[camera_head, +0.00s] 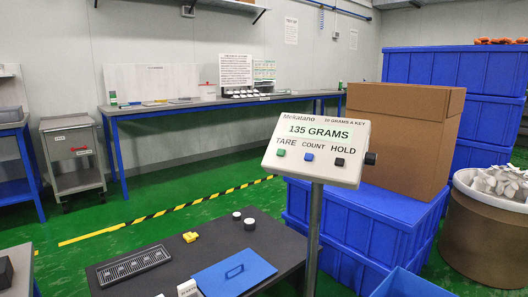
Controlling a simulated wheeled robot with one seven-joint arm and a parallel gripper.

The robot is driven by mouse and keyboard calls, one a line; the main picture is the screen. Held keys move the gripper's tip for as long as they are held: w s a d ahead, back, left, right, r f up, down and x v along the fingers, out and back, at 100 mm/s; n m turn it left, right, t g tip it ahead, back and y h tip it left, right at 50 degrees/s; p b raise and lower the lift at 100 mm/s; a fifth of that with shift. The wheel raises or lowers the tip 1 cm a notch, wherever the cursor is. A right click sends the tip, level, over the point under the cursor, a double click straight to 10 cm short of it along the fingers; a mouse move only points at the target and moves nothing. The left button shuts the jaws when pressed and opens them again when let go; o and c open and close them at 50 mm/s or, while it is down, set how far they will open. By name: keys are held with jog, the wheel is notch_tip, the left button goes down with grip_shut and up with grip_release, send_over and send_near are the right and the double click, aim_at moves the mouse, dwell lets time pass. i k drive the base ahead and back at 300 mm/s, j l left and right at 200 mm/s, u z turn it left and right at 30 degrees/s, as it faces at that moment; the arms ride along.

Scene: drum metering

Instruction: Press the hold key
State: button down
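A white indicator head (316,148) stands on a grey post in the middle of the camera_head view. Its green display (318,132) reads "135 GRAMS", and the text above says "10 GRAMS A KEY". The black hold key (340,162) sits at the right of the row, under the word HOLD. The blue count key (309,157) is in the middle and the green tare key (281,153) is at the left. A black knob (371,158) sticks out at the head's right side. All keys show unobstructed. My gripper is not in view.
Blue crates (365,220) with a brown carton (404,135) stand behind the head. A drum of pale pieces (485,240) is at right. Green floor lies open behind.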

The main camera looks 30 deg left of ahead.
aim_at(339, 162)
jog(key=k+j, duration=0.1)
jog(key=j, duration=1.75)
jog(key=k, duration=0.05)
